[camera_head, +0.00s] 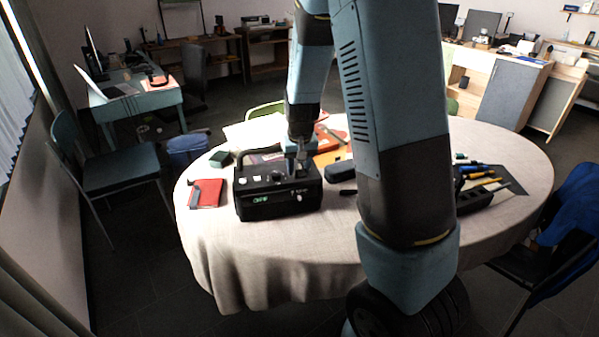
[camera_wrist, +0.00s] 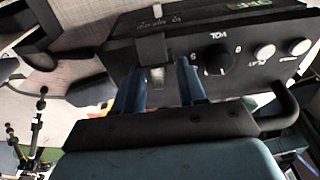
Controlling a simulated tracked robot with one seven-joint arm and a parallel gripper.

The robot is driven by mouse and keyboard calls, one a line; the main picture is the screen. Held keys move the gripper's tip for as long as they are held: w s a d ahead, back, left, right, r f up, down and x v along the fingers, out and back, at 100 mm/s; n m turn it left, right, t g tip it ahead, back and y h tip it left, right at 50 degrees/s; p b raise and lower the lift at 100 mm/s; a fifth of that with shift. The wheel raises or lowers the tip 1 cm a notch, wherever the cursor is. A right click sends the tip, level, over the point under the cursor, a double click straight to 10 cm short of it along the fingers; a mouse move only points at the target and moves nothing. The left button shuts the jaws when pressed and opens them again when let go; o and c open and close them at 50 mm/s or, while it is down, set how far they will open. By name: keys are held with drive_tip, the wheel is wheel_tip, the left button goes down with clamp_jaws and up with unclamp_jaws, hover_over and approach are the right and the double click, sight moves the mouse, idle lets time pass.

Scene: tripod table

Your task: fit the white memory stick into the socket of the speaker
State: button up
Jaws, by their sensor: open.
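The speaker (camera_head: 262,207) is a black box with a handle and a green display, standing on the round table; its top panel (camera_wrist: 120,50) fills the upper part of the wrist view. My gripper (camera_head: 296,168) points down over the right part of its top. In the wrist view my gripper's two blue fingers (camera_wrist: 160,70) are open, with a gap between them. A small whitish piece, apparently the memory stick (camera_wrist: 157,75), shows in that gap, against a dark raised block (camera_wrist: 153,48) that may be the socket. I cannot tell how deep it sits.
A dial (camera_wrist: 216,58) and two pale round buttons (camera_wrist: 265,50) lie right of the fingers; the handle (camera_wrist: 286,105) is close by. A red notebook (camera_head: 206,193) lies left of the speaker, a dark case (camera_head: 338,172) right. Tools (camera_head: 480,173) lie at the table's right.

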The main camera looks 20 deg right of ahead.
drive_tip(key=shift+f, duration=0.35)
clamp_jaws()
